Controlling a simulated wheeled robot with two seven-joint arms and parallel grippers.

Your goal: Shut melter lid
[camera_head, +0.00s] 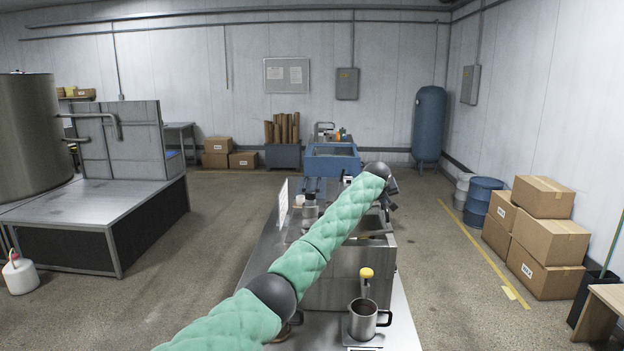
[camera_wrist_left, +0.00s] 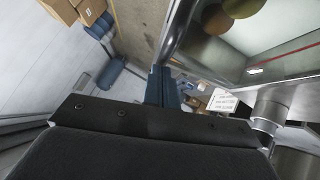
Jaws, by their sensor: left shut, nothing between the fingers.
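The melter looks like the steel box (camera_head: 350,284) on the metal bench in the head view. Part of its top opening shows to the right of my left arm, with something brownish inside. I cannot make out the lid clearly; my padded green arm covers much of the box top. My left gripper (camera_head: 391,190) is beyond the arm's end, above the box's far right side. My right gripper is not in view.
A steel mug (camera_head: 364,320) stands at the bench's front, near a yellow-topped handle (camera_head: 366,273). A white upright panel (camera_head: 283,203) is left of my arm. A blue basin (camera_head: 332,163) stands behind. Cardboard boxes (camera_head: 548,243) are at right.

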